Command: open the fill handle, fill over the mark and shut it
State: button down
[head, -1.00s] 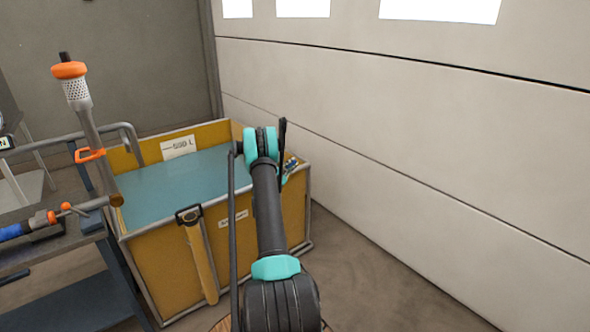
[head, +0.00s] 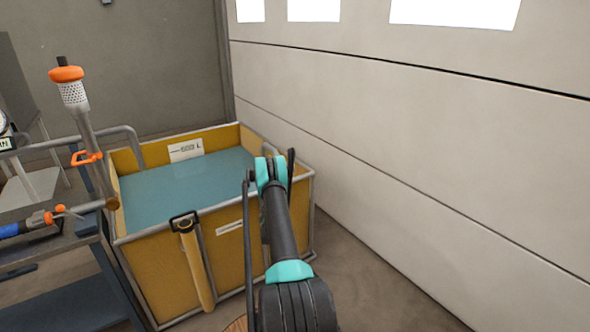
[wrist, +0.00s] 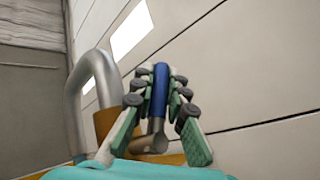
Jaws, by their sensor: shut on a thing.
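In the wrist view my gripper (wrist: 161,78) is shut on a blue handle grip (wrist: 159,92), with a short metal tube (wrist: 152,142) below it. I take this as the fill handle; how far it is turned cannot be told. In the head view my arm hides the gripper and the handle. The yellow tank (head: 158,278) holds blue-grey water (head: 185,190). A white label (head: 186,151) with a line and a litre figure is on its back inner wall. The water surface lies near the label's lower edge; the exact level against the line is unclear.
A bent metal pipe (head: 134,140) reaches over the tank's left rim.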

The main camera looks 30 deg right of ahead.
dwell(0.5)
jog(key=c, duration=1.5)
grip_release()
jog(key=shift+r, duration=0.1)
notch_tip(320, 180, up, 10)
jog(key=shift+f, duration=0.1)
